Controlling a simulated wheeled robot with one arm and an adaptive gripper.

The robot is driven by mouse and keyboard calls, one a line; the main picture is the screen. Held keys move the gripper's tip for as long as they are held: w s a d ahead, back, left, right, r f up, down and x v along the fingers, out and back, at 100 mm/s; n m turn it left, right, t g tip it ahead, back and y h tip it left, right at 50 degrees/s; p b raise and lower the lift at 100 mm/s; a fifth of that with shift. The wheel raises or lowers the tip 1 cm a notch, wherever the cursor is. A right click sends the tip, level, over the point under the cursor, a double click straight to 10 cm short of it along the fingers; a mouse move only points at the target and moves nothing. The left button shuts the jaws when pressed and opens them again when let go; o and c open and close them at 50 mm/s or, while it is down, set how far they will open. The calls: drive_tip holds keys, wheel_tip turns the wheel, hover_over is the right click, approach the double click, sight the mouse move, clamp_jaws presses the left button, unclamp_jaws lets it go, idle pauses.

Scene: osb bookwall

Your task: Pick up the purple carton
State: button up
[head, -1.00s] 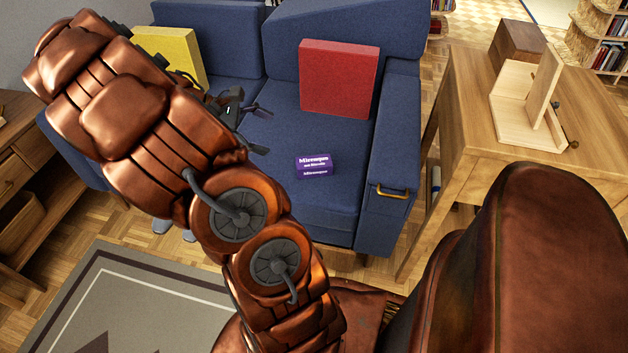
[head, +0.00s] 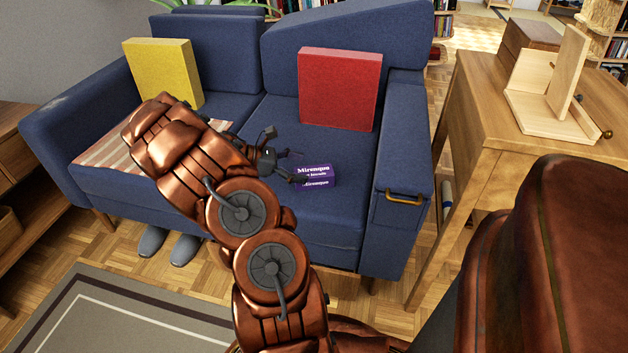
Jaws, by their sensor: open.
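The purple carton (head: 319,178) with white lettering lies on the right seat cushion of the blue sofa (head: 345,221), near its front. My gripper (head: 300,166) is open at the left end of the carton. Its dark fingers point right, and the lower one overlaps the carton's left edge in the picture. I cannot tell whether it touches the carton. Part of the carton's left end is hidden by the finger.
A red cushion (head: 339,88) leans on the backrest behind the carton, and a yellow cushion (head: 165,72) stands at the left. The sofa's right armrest (head: 407,150) rises beside the carton. A wooden table (head: 490,95) stands at the right. Grey slippers (head: 184,249) lie on the floor.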

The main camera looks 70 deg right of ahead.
sight(316, 171)
drive_tip(key=b+x, duration=0.1)
drive_tip(key=x, duration=0.1)
drive_tip(key=b+x, duration=0.1)
drive_tip(key=x, duration=0.1)
drive_tip(key=shift+s+a+f+b, duration=0.1)
drive_tip(key=shift+s+a+b, duration=0.05)
drive_tip(key=shift+s+b, duration=0.2)
drive_tip(key=shift+s+d, duration=0.2)
drive_tip(key=shift+s, duration=0.15)
drive_tip(key=shift+c, duration=0.2)
drive_tip(key=c, duration=0.9)
